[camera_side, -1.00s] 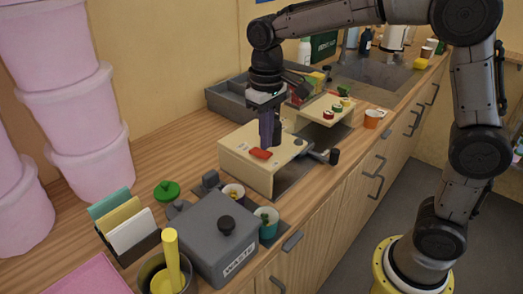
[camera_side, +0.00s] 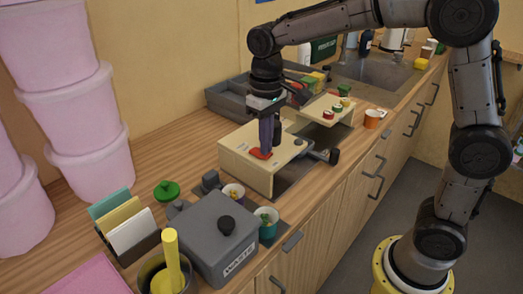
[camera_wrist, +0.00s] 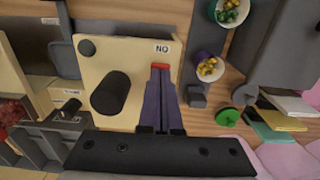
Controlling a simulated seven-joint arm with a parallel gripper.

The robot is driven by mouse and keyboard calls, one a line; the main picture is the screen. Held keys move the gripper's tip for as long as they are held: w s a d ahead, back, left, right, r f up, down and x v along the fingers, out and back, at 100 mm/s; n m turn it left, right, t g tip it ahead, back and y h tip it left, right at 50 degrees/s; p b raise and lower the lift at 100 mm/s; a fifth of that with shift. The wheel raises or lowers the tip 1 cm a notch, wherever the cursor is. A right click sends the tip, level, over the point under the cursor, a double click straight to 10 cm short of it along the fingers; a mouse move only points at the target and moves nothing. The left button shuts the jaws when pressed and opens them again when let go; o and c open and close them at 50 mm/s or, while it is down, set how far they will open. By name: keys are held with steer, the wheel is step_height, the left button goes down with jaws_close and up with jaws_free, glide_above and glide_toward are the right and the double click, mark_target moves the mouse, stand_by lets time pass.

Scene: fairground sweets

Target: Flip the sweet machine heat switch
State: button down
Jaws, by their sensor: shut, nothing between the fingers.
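The sweet machine (camera_side: 235,160) is a cream box on the counter; its top also shows in the wrist view (camera_wrist: 125,55). A red switch (camera_side: 257,155) sits on its top near the front-left part. My gripper (camera_side: 266,155) points down with its dark purple fingers shut and empty. The fingertips are at the switch and seem to touch it. In the wrist view my fingertips (camera_wrist: 160,70) cover most of the switch, leaving a red strip (camera_wrist: 160,66) beyond them. A small label (camera_wrist: 162,48) beside it reads like "NO", perhaps upside-down "ON". The switch's exact tilt is hidden.
A black cylinder (camera_wrist: 110,93) stands on the machine top near my fingers, with a round dark knob (camera_wrist: 86,47) at a corner. A grey waste box (camera_side: 215,235) and cups (camera_side: 268,222) stand in front. A tray stand (camera_side: 325,108) is behind right.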

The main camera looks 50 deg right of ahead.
steer(key=shift+f, duration=0.3)
steer(key=shift+r, duration=3.55)
steer(key=s+d+r+t, duration=0.1)
steer(key=s+d+r, duration=0.15)
steer(key=s, duration=0.25)
steer(key=s+d+r+t, duration=0.1)
steer(key=s+r+t, duration=0.15)
steer(key=s, duration=0.25)
steer(key=s+d+f+t, duration=0.1)
steer(key=s+f+t, duration=0.1)
steer(key=s+f, duration=0.6)
steer(key=s, duration=0.3)
steer(key=shift+d+f, duration=0.4)
